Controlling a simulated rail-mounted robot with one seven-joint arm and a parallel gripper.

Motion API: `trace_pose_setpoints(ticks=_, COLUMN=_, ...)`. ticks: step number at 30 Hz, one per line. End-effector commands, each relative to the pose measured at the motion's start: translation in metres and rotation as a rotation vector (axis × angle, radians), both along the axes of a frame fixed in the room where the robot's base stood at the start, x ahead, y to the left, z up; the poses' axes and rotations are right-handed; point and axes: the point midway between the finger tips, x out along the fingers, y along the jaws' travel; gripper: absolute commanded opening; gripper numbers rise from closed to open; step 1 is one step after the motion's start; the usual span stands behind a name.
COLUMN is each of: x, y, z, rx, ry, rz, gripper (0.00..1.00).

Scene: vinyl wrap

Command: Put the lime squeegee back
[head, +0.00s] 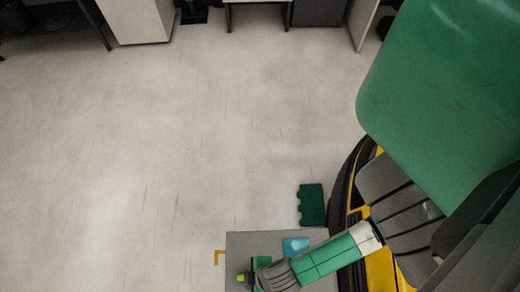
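My arm reaches down over a grey panel (240,245) at the bottom of the head view. My gripper (250,280) is at its end, close to the bottom edge and seen from above. A small lime-green piece (241,278) shows at the gripper's left side. It may be the lime squeegee, but its shape is too small to tell. I cannot see whether the gripper's fingers hold it. A teal-blue square (295,245) lies on the panel just above my forearm.
A dark green notched piece (312,205) lies beyond the panel. The pale floor (170,150) is open at left and centre. Desks and cabinets (137,20) stand along the far edge.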

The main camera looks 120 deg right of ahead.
Motion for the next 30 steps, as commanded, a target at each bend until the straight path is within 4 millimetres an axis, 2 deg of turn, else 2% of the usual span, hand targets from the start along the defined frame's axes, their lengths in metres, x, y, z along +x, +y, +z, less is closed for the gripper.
trace_pose_setpoints(ticks=1, x=-0.005, y=0.003, z=0.016, rx=0.0, ry=0.0, rz=0.0, gripper=0.4)
trace_pose_setpoints(ticks=3, x=-0.011, y=0.007, z=0.032, rx=0.0, ry=0.0, rz=-0.001, gripper=0.4)
trace_pose_setpoints(ticks=10, x=-0.024, y=0.016, z=0.071, rx=0.0, ry=0.0, rz=0.0, gripper=0.4)
trace_pose_setpoints(ticks=15, x=-0.028, y=0.018, z=0.079, rx=0.001, ry=0.001, rz=0.0, gripper=0.4)
trace_pose_setpoints(ticks=27, x=-0.026, y=0.018, z=0.079, rx=0.0, ry=-0.002, rz=0.0, gripper=0.4)
trace_pose_setpoints(ticks=29, x=-0.014, y=0.015, z=0.085, rx=-0.006, ry=-0.027, rz=0.007, gripper=0.4)
trace_pose_setpoints(ticks=30, x=0.004, y=0.011, z=0.093, rx=-0.015, ry=-0.065, rz=0.019, gripper=0.4)
